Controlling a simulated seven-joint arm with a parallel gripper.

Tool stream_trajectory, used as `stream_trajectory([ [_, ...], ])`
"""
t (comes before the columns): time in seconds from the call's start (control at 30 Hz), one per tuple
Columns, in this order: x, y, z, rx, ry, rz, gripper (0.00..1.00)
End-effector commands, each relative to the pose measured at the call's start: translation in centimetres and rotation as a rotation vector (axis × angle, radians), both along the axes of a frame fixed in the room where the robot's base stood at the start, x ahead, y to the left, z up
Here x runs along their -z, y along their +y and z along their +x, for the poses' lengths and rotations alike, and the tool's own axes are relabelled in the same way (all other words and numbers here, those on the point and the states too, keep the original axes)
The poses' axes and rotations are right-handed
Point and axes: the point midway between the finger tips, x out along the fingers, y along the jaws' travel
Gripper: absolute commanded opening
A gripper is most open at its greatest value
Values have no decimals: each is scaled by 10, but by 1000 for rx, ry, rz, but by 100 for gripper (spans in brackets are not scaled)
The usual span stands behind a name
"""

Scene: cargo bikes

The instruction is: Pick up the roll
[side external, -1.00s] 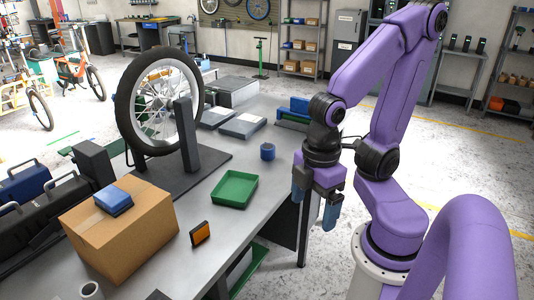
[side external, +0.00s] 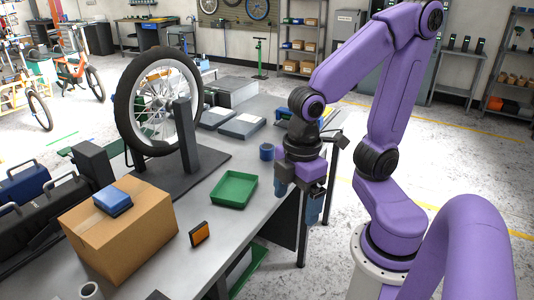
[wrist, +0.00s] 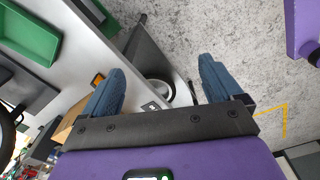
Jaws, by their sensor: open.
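A small blue roll (side external: 267,152) stands on the grey bench, behind the green tray. A pale grey hollow roll (side external: 90,290) stands at the bench's near end, partly cut off by the frame. I cannot tell which one is meant. My gripper (side external: 297,199) points down, open and empty, at the bench's right edge, to the right of the blue roll and apart from it. In the wrist view my gripper's (wrist: 162,70) blue fingers are spread with nothing between them. The blue roll does not show clearly there. A pale ring (wrist: 155,92) shows beyond the fingers; I cannot tell what it is.
The green tray (side external: 234,190) lies left of my gripper. An orange-faced block (side external: 200,234) and a cardboard box (side external: 120,232) with a blue case (side external: 113,201) are nearer. A wheel on a stand (side external: 158,100) rises at the left. Flat grey cases (side external: 242,126) lie behind.

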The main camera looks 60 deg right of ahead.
Motion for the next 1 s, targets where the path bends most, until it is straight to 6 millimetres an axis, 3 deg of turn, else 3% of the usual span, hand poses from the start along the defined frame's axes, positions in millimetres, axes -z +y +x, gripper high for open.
stream_trajectory([
  [0.23, -13, -2, 99, -110, -24, -20, 92],
  [0.47, -16, -44, 192, -227, -37, -49, 92],
  [0.57, -14, -75, 229, -278, -39, -64, 92],
  [0.7, -10, -131, 273, -348, -37, -87, 92],
  [0.9, 2, -230, 314, -447, -21, -117, 92],
  [1.0, 10, -285, 323, -497, -8, -131, 92],
])
